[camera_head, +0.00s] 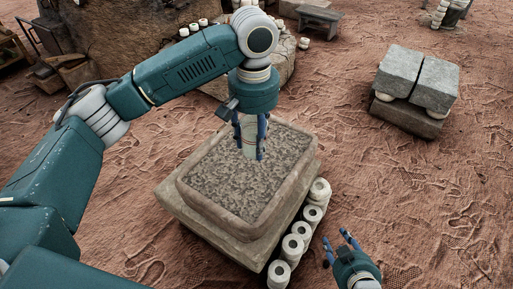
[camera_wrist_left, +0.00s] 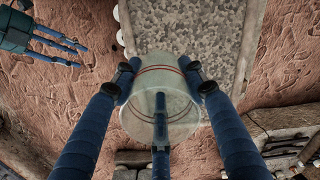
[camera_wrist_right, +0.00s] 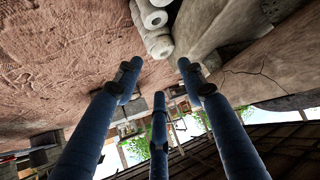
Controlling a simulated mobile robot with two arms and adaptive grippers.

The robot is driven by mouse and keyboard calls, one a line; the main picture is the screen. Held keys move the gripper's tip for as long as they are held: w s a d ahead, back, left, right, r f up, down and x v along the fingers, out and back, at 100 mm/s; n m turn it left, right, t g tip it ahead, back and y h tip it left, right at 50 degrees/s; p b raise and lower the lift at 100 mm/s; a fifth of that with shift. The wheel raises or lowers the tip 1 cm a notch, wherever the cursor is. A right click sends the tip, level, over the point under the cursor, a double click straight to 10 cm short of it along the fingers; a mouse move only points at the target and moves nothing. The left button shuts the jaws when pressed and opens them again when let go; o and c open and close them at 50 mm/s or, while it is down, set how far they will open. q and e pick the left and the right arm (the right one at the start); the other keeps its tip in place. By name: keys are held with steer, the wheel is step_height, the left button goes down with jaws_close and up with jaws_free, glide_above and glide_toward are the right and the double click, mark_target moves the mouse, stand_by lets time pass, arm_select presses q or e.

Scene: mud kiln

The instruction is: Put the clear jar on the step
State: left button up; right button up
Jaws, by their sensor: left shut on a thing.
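The clear jar (camera_head: 249,138) is upright between the fingers of my left gripper (camera_head: 250,153), over the far part of a stone trough filled with grey grit. In the left wrist view the jar (camera_wrist_left: 150,78) is see-through, with thin red bands, and the blue fingers close around it. I cannot tell whether its base touches the grit. My right gripper (camera_head: 341,243) is open and empty at the lower right, beside the trough. In the right wrist view its fingers (camera_wrist_right: 160,75) are spread with nothing between them. I cannot tell for sure which stone is the step.
The trough (camera_head: 184,192) rests on a stone slab (camera_head: 170,205). Several white cylinders (camera_head: 292,247) line its right side. Grey stone blocks (camera_head: 434,82) stand on a base at the upper right. A low bench (camera_head: 318,17) is at the back. Bare red ground lies between.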

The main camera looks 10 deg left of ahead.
arm_select(q)
steer(key=w+a+r+p, duration=0.2)
steer(key=a, duration=0.2)
arm_select(e)
steer(key=s+d+f+g+h+p, duration=0.1)
steer(key=s+d+f+g, duration=0.1)
steer(key=s+f+g, duration=0.35)
steer(key=s+d+f+g+h+p, duration=0.1)
steer(key=s+d+f+g, duration=0.15)
steer(key=s+f, duration=0.65)
arm_select(q)
steer(key=n+b, duration=0.1)
steer(key=b, duration=0.1)
glide_above(235, 177)
step_height(235, 177, down, 7)
step_height(235, 177, down, 8)
steer(key=shift+f+b, duration=0.25)
steer(key=shift+b, duration=0.5)
step_height(235, 177, down, 4)
steer(key=shift+r+b, duration=0.15)
steer(key=shift+b, duration=0.4)
steer(key=shift+f, duration=0.2)
arm_select(e)
step_height(235, 177, up, 19)
steer(key=t, duration=0.1)
steer(key=shift+s+f+t, duration=0.2)
steer(key=shift+s+t, duration=0.15)
steer(key=shift+t, duration=0.05)
steer(key=shift+d, duration=0.1)
